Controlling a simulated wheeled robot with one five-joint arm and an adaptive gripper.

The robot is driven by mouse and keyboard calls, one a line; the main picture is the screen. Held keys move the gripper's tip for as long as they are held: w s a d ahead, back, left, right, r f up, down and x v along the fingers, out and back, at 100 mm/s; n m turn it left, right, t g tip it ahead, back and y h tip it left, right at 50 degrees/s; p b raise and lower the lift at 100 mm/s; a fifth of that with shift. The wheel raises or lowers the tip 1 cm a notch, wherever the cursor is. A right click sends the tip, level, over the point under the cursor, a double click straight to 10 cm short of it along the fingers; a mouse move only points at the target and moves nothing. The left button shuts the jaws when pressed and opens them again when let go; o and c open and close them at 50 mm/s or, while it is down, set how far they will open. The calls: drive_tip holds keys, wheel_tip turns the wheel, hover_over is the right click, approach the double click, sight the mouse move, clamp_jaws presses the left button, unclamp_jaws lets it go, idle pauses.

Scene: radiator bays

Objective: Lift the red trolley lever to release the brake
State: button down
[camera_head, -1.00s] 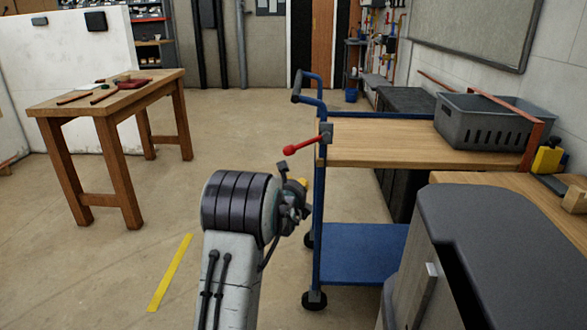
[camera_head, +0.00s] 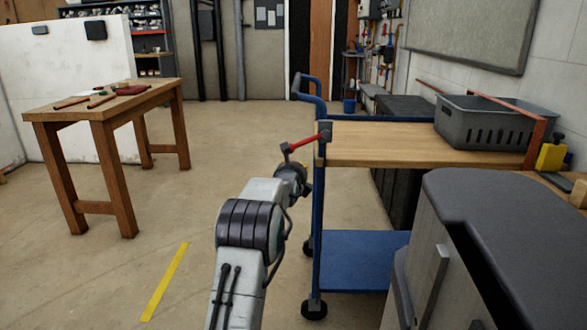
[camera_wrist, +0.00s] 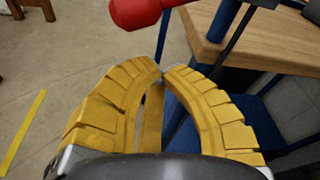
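The red lever (camera_head: 306,142) juts out to the left from the bracket on the near upright of the blue trolley (camera_head: 318,215), its outer end a little lower than its pivot. My gripper (camera_head: 292,165) is just below the lever's outer end; its dark parts hide the knob there. In the wrist view the red knob (camera_wrist: 135,12) is at the top edge, beyond the fingertips. The yellow fingers (camera_wrist: 161,69) curve together and their tips meet, with nothing seen between them. Whether they touch the knob cannot be told.
The trolley's wooden top (camera_head: 400,143) carries a grey crate (camera_head: 485,122). A dark-topped cabinet (camera_head: 500,215) stands close at the right. A wooden table (camera_head: 105,110) stands at the left. The floor between table and trolley is clear, with a yellow strip (camera_head: 165,282).

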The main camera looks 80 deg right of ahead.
drive_tip(key=shift+w+d+r, duration=0.2)
drive_tip(key=shift+d+r, duration=0.05)
drive_tip(key=shift+r, duration=0.25)
drive_tip(key=shift+w+d+r, duration=0.2)
drive_tip(key=shift+d+r, duration=0.05)
drive_tip(key=shift+r, duration=0.2)
